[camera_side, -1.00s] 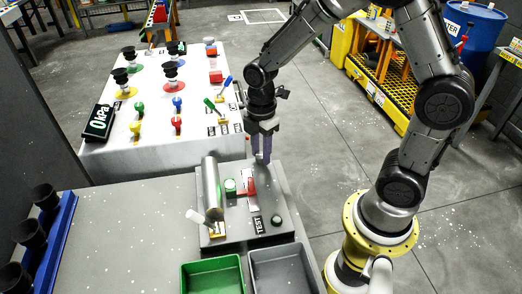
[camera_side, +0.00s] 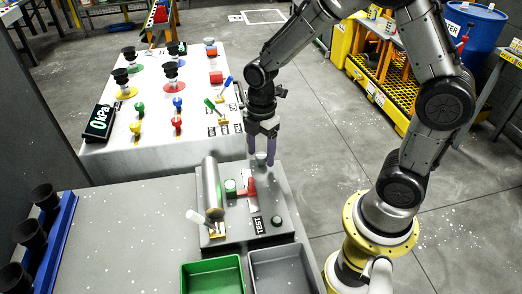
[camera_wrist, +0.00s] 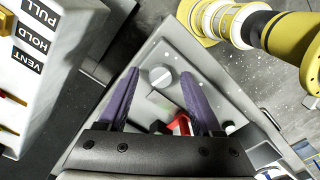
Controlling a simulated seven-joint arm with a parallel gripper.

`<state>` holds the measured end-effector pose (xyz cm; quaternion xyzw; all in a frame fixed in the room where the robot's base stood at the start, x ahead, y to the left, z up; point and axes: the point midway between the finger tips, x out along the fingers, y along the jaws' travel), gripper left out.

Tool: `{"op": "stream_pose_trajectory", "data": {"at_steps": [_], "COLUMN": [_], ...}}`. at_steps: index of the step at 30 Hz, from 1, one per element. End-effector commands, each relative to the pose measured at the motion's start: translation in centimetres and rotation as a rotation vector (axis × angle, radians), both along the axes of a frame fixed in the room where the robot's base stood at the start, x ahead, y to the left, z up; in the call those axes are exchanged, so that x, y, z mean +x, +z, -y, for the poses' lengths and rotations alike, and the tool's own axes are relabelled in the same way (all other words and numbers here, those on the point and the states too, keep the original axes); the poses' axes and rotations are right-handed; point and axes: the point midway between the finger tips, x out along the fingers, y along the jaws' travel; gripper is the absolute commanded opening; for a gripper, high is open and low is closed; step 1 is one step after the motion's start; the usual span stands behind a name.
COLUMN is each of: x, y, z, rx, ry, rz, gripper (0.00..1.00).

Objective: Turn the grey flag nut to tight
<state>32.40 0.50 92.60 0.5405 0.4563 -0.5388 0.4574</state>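The grey flag nut (camera_wrist: 161,77) shows in the wrist view as a pale round piece with a narrow bar across its top, on the grey test plate (camera_wrist: 150,54). In the side view it appears as a small grey stub (camera_side: 262,158) at the plate's far end, partly hidden by my fingers. My gripper (camera_side: 261,160) is open and points down over it. In the wrist view the two purple fingers of my gripper (camera_wrist: 161,73) lie apart, one on each side of the nut in the picture. No contact shows, and their exact height above it is unclear.
A red lever (camera_side: 252,188), a green round part (camera_side: 230,187) and a silver cylinder (camera_side: 212,186) stand on the plate. A green bin (camera_side: 212,263) and a grey bin (camera_side: 280,262) sit in front. A white table (camera_side: 155,150) with valves and suction cups is behind.

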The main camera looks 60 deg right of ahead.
Motion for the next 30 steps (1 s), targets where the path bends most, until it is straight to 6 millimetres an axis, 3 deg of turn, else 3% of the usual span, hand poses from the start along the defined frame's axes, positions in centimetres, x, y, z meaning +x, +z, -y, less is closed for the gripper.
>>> {"op": "stream_pose_trajectory", "data": {"at_steps": [6,10,24,30], "x": [0.0,0.1,0.0,0.0], "y": [0.1,1.3,10.8,13.2], "z": [0.0,0.0,0.0,0.0], "rx": [0.0,0.0,-0.001,0.0], "ry": [0.0,0.0,0.0,0.0], "rz": [-0.001,0.003,0.004,0.002], "gripper": [0.67,0.67,0.67,0.67]}}
